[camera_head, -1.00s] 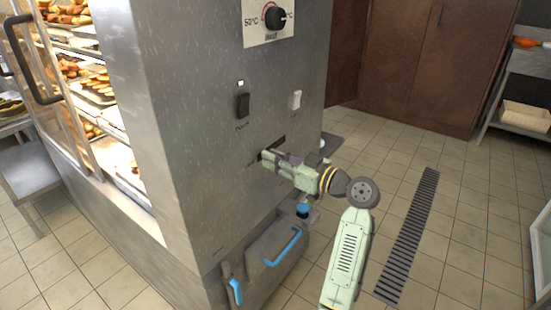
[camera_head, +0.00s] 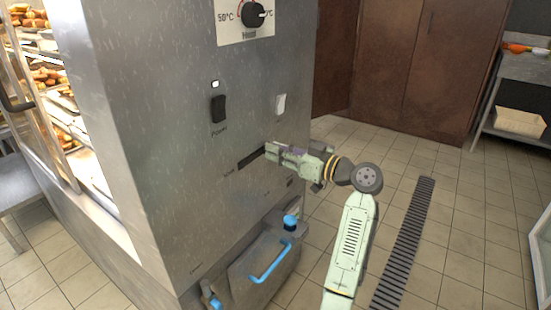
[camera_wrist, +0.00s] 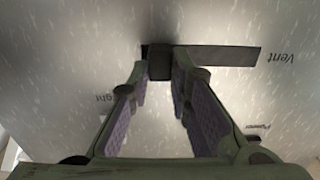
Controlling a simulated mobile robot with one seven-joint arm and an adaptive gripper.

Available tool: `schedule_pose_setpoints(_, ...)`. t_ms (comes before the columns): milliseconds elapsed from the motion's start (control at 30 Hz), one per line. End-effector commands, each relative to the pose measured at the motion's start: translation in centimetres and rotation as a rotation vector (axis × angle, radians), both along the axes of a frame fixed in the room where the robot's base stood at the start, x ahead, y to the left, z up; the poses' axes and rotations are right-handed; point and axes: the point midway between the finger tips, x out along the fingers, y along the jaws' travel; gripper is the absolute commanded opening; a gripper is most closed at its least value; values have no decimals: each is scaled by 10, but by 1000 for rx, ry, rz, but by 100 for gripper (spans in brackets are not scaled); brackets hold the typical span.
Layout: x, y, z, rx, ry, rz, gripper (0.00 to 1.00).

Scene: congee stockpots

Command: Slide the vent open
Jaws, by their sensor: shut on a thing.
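The vent is a dark horizontal slot (camera_head: 249,159) in the steel side panel of the cabinet, with a small label at its left. In the wrist view the slot (camera_wrist: 225,56) runs right from a dark slider knob (camera_wrist: 160,64), with the word "Vent" beyond it. My gripper (camera_head: 272,150) is at the right end of the slot in the head view. Its fingertips (camera_wrist: 159,76) are shut on the knob, one on each side. The gripper hides the knob in the head view.
Above the slot are a black power switch (camera_head: 218,109), a light switch (camera_head: 281,104) and a heat dial (camera_head: 253,13). A box with a blue handle (camera_head: 271,262) juts out below. Tiled floor (camera_head: 420,170) with a drain grate (camera_head: 404,245) is clear to the right.

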Motion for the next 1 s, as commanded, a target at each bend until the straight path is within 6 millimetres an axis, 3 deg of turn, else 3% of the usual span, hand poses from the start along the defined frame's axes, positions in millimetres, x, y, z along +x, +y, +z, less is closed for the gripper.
schedule_pose_setpoints(233,5,-6,2,2,-1,-24,0)
schedule_pose_setpoints(267,5,-6,2,2,-1,-24,19)
schedule_pose_setpoints(533,4,-5,1,2,-1,-20,37)
schedule_pose_setpoints(867,2,-5,1,1,-1,-16,38)
schedule_pose_setpoints(1000,-5,-16,1,2,-1,-17,38)
